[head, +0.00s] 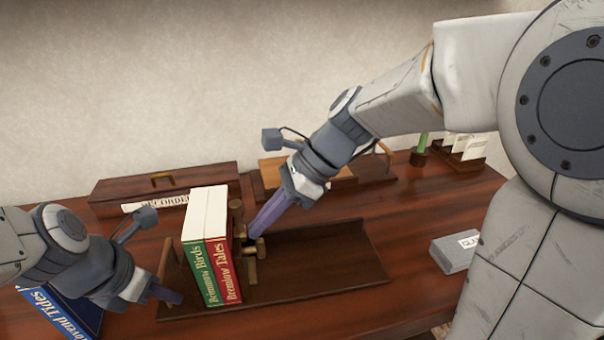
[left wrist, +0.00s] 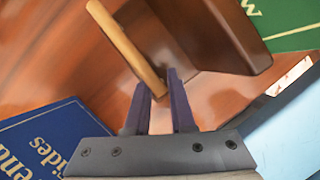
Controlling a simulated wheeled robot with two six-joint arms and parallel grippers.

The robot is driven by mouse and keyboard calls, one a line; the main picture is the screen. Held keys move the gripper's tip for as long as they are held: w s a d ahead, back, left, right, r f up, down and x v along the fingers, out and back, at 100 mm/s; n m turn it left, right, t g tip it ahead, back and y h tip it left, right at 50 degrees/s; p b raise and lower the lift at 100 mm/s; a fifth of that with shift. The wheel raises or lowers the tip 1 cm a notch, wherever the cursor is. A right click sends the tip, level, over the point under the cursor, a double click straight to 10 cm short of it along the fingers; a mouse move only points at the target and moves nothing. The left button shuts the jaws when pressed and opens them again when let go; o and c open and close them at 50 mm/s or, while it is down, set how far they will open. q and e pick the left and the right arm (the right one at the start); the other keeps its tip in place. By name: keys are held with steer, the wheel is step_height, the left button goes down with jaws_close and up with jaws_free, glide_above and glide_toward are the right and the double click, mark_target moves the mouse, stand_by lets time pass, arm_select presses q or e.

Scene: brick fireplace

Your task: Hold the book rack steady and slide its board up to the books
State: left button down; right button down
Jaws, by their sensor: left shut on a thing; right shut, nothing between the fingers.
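The book rack (head: 335,262) is a long dark wooden tray on the desk. A green book (head: 200,270) and a red book (head: 230,265) stand upright side by side near its left end. The rack's board (head: 237,222) stands at the red book's right side; whether they touch I cannot tell. My left gripper (head: 172,294) is shut on the light wooden handle (left wrist: 125,45) at the rack's left end. My right gripper (head: 254,236) is shut with nothing between its fingers, its tips at the right side of the board, partly hiding it.
A blue book (head: 62,312) lies left of the rack, under my left arm; it also shows in the left wrist view (left wrist: 45,140). A recorder box (head: 165,183) and a wooden stand (head: 310,170) are behind. A grey box (head: 455,250) sits right. The rack's right part is empty.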

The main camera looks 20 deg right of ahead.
arm_select(q)
steer(key=shift+r, duration=0.1)
arm_select(e)
steer(key=shift+v, duration=2.15)
steer(key=v, duration=0.8)
arm_select(q)
steer(key=c, duration=0.7)
jaws_free()
arm_select(e)
steer(key=shift+s, duration=0.1)
